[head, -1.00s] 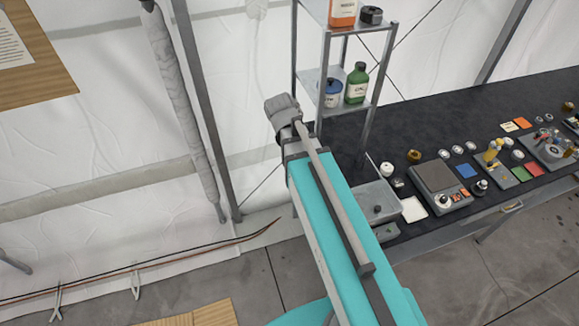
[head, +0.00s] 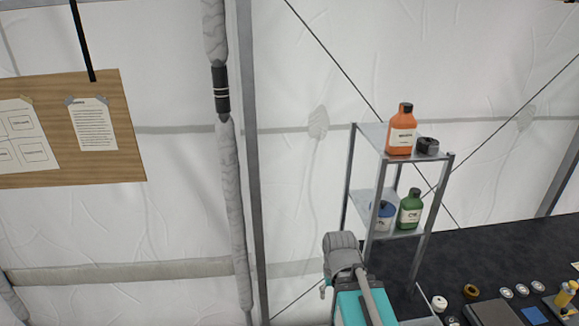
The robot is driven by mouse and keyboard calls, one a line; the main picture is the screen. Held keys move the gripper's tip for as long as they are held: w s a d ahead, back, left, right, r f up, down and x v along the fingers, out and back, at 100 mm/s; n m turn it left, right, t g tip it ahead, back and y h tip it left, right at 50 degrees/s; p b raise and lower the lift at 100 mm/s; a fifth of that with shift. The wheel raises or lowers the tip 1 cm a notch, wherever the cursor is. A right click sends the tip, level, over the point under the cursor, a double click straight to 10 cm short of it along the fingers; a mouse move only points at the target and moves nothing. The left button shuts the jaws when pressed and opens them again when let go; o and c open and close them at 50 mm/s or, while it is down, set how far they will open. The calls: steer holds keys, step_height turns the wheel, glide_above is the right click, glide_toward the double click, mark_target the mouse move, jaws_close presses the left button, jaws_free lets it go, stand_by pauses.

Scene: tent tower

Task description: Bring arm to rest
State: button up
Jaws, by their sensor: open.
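My arm shows at the bottom of the head view, right of the middle. Its teal link rises from the lower edge and ends in a grey joint, which stands in front of the left side of the metal shelf rack (head: 419,235). My gripper is not visible in this view. Nothing held can be seen.
The rack stands on the dark bench (head: 487,252) and carries an orange bottle (head: 402,135), a black part (head: 427,146), a blue-labelled jar (head: 383,218) and a green bottle (head: 410,208). Small jars and a flat grey device (head: 492,313) lie lower right. A wooden board (head: 105,155) hangs left.

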step_height(320, 180, down, 17)
steer(key=b, duration=1.6)
steer(key=shift+r, duration=0.15)
